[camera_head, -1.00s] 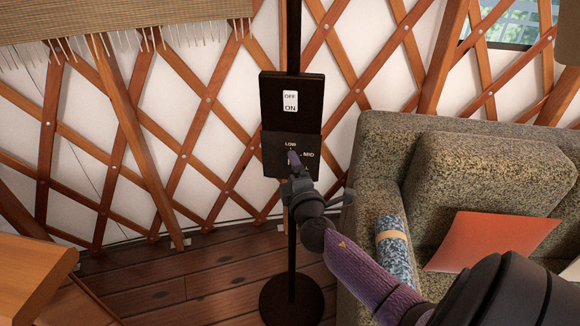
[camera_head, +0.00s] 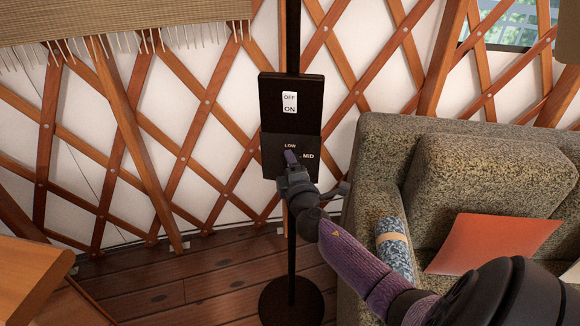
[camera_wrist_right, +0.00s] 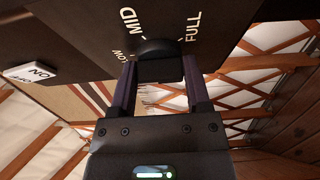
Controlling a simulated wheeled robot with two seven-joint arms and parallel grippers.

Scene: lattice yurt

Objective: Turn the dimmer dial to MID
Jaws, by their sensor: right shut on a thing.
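The dimmer dial (camera_wrist_right: 158,47) is a dark round knob on the lower black panel (camera_head: 270,158) of a stand. In the right wrist view the words LOW, MID and FULL are printed around it. My right gripper (camera_wrist_right: 160,64) is shut on the dial, with one purple finger on each side. In the head view the right gripper (camera_head: 291,158) reaches the panel just below LOW and left of MID, and it hides the dial and the FULL label. I cannot make out a pointer on the dial. My left gripper is not in view.
A white OFF/ON switch (camera_head: 290,102) sits on the upper panel, above the dial. The black pole stands on a round base (camera_head: 291,302). A wooden table (camera_head: 30,270) is at the lower left.

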